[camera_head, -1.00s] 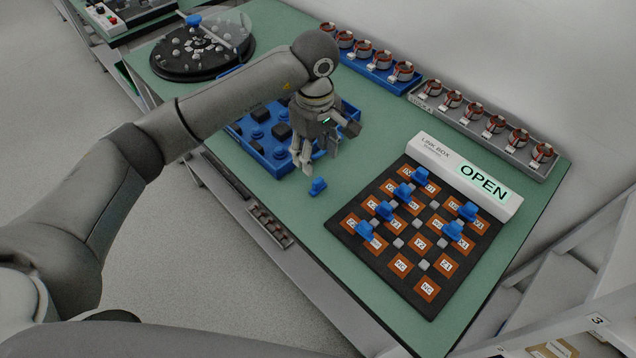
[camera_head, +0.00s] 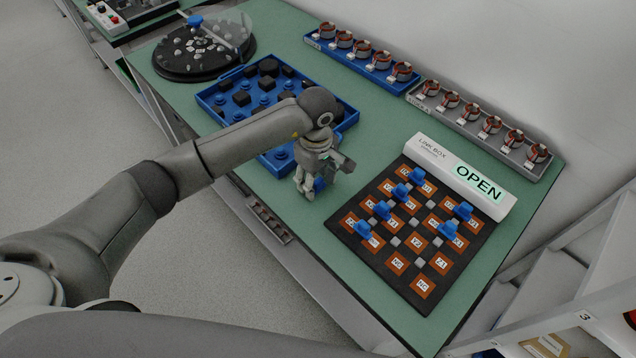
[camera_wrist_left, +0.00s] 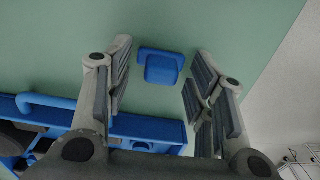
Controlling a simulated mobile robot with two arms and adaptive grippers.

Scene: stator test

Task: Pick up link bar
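A blue link bar (camera_wrist_left: 162,67) lies on the green table and shows between the two open fingers of my left gripper (camera_wrist_left: 160,95) in the left wrist view. In the head view the link bar (camera_head: 319,184) is partly hidden behind my left gripper (camera_head: 308,188), whose fingers are low at the table by it. No contact between fingers and bar is visible. Several more blue link bars, one of them at the near left corner (camera_head: 363,229), sit on the black link box board (camera_head: 425,302). My right gripper is not in view.
A blue tray (camera_head: 203,97) with dark and blue parts stands just behind my left gripper. The link box has a white header reading OPEN (camera_head: 478,183). Racks of copper-wound stators line the back edge. A black round plate (camera_head: 180,68) stands far left. The table's front edge is close.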

